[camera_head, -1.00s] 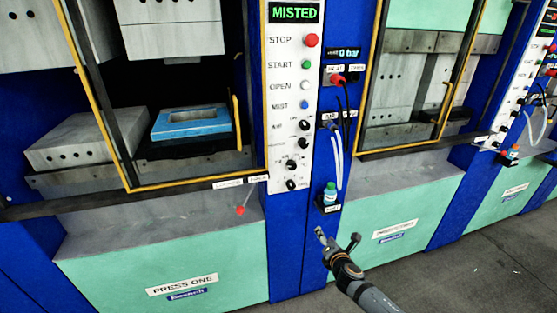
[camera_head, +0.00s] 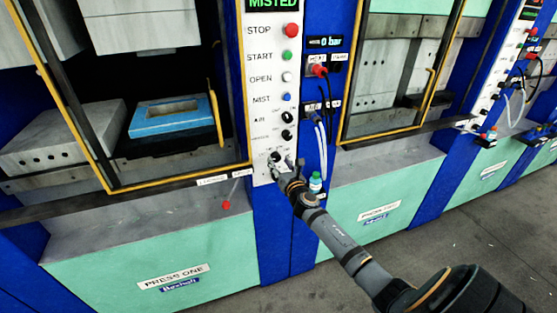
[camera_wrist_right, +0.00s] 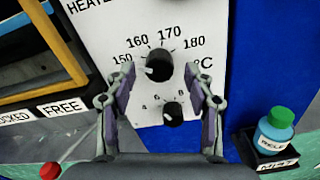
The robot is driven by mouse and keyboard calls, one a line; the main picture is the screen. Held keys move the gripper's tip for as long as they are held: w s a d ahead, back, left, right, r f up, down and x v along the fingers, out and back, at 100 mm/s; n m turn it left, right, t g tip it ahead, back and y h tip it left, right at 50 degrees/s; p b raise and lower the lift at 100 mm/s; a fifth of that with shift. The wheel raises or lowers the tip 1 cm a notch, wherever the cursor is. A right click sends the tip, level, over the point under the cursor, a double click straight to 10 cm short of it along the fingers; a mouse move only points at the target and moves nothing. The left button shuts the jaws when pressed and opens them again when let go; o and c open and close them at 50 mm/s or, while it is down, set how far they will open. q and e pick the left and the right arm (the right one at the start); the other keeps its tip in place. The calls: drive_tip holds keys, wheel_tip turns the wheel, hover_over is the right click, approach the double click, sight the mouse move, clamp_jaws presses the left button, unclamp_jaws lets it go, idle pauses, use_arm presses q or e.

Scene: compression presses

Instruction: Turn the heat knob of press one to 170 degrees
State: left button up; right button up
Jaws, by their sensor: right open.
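The heat knob (camera_wrist_right: 158,66) is black and round, on press one's white control panel (camera_wrist_right: 95,25). Its dial reads 150, 160, 170 and 180 °C, and its white mark points left and slightly down, near the 150 side. My right gripper (camera_wrist_right: 161,77) is open, its two fingers either side of the heat knob in the wrist view, with no clear contact. In the head view my right gripper (camera_head: 281,168) is at the panel's lower end, partly hiding the knobs there. My left gripper is not in view.
A smaller black knob (camera_wrist_right: 173,113) sits just below, also between the fingers in the picture. A bottle with a green cap (camera_wrist_right: 276,125) stands on a small black holder to the right. A red-tipped lever (camera_head: 226,204) hangs at the left.

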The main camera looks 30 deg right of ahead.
drive_tip(key=shift+w, duration=0.55)
drive_tip(key=shift+d, duration=0.1)
drive_tip(key=shift+c, duration=0.2)
clamp_jaws()
